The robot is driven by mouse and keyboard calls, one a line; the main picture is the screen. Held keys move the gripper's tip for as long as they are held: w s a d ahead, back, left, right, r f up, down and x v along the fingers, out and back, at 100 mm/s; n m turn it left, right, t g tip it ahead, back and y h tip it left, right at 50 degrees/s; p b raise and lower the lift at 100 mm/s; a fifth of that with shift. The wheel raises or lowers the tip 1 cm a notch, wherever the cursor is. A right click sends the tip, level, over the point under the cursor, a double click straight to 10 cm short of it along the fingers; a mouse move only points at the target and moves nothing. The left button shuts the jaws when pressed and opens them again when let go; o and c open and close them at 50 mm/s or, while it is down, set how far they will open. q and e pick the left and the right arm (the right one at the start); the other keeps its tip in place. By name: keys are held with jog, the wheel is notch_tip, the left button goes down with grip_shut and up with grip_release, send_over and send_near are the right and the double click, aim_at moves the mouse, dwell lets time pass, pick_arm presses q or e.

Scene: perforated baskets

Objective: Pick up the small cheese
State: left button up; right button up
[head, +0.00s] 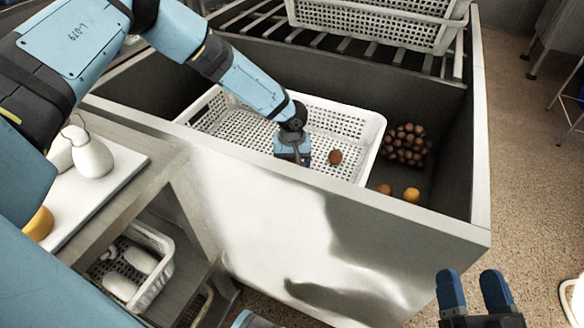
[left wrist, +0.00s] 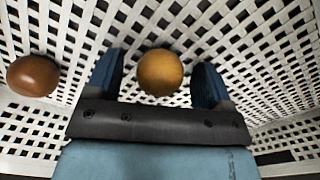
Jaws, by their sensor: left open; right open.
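A small round orange-yellow thing (left wrist: 160,73), which may be the small cheese, lies in the white perforated basket (head: 372,143). My left gripper (head: 292,160) reaches down into this basket. In the left wrist view its open fingers stand on either side of the orange-yellow thing, with gaps showing. In the head view that thing is hidden by the gripper. A brown egg-shaped thing (head: 335,157) lies to the right of the gripper in the same basket; it also shows in the left wrist view (left wrist: 33,75). My right gripper (head: 474,285) is open and empty outside the bin, at the lower right.
The basket stands in a deep metal bin with a high front wall (head: 290,215). Right of it lie a pile of brown round things (head: 406,145) and an orange ball (head: 411,195). Another basket (head: 375,22) sits on the rack behind. A white bottle (head: 92,157) stands on the left counter.

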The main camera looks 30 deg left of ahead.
pick_arm(q)
jog(key=c, duration=1)
jog(key=shift+r, duration=0.1)
